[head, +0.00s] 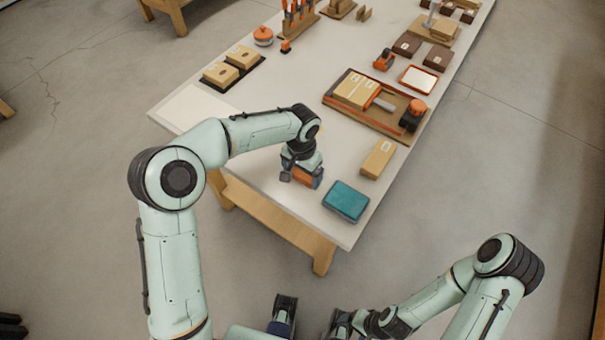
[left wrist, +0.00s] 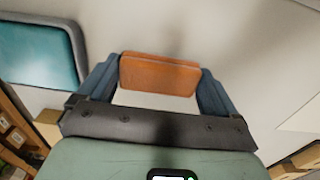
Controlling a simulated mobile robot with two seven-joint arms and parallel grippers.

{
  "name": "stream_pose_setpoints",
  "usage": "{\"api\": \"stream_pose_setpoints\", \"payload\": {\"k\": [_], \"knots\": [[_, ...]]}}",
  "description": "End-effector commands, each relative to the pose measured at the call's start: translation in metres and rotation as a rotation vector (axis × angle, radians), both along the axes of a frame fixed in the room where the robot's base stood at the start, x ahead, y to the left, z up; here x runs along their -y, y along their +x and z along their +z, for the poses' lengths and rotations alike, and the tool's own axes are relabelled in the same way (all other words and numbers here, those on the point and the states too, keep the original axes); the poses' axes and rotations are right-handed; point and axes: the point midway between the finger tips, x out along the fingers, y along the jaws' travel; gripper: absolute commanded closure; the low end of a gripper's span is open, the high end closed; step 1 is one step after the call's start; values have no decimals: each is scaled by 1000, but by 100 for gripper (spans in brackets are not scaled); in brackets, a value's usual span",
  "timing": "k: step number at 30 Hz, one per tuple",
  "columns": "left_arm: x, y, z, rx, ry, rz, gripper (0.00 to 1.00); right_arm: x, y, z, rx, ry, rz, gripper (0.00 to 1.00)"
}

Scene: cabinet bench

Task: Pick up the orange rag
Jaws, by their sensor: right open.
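The orange rag (head: 310,180) is at my left gripper, over the near end of the white table (head: 265,185). In the left wrist view the rag (left wrist: 160,74) spans the space between the two blue fingers, which meet its left and right ends. My left gripper (head: 303,178) is shut on it. Whether the rag touches the table is hard to tell. My right gripper (head: 340,324) is low in the head view, off the table and far from the rag. It is open, and partly cut off by the bottom edge.
A teal tray-like box (head: 346,201) lies just right of the left gripper; it also shows in the left wrist view (left wrist: 38,52). A cardboard box (head: 378,158) and a wooden tray (head: 345,104) with boxes stand beyond. The table's front edge is close.

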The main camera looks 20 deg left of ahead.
Motion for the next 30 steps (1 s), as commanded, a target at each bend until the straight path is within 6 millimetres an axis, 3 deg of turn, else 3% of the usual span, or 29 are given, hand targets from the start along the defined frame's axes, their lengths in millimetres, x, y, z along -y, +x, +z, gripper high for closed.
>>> {"api": "stream_pose_setpoints", "payload": {"k": [10,16,20,30], "knots": [[0,0,2,1,0,0,36,0,0,0,0,0,0,21],[0,1,21,4,1,0,36,0,1,2,1,0,0,21],[0,1,47,6,1,0,36,0,2,6,2,0,0,21],[1,1,141,6,-1,0,36,0,6,20,8,0,0,21]]}}
